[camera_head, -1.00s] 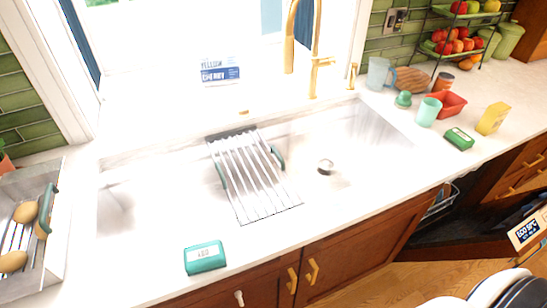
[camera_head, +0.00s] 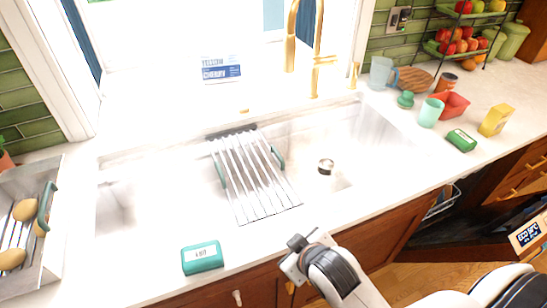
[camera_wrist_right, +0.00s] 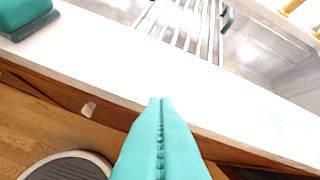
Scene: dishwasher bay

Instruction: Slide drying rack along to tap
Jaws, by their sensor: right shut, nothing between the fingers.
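The drying rack (camera_head: 255,175), with silver bars and teal side handles, lies across the middle of the white sink, front to back. Its front end rests at the front rim; its bars also show in the right wrist view (camera_wrist_right: 182,22). The gold tap (camera_head: 316,48) stands behind the sink, to the right of the rack. My right gripper (camera_head: 300,243) is in front of the counter edge, below and right of the rack's front end. In the right wrist view its teal fingers (camera_wrist_right: 160,102) are shut together and empty, apart from the rack. My left gripper is not in view.
A teal box (camera_head: 202,257) sits on the front counter, left of the rack's front end. A drain (camera_head: 326,167) lies in the basin to the rack's right. Cups, a red tray (camera_head: 452,104) and a yellow box (camera_head: 495,120) stand on the right counter. The sink right of the rack is clear.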

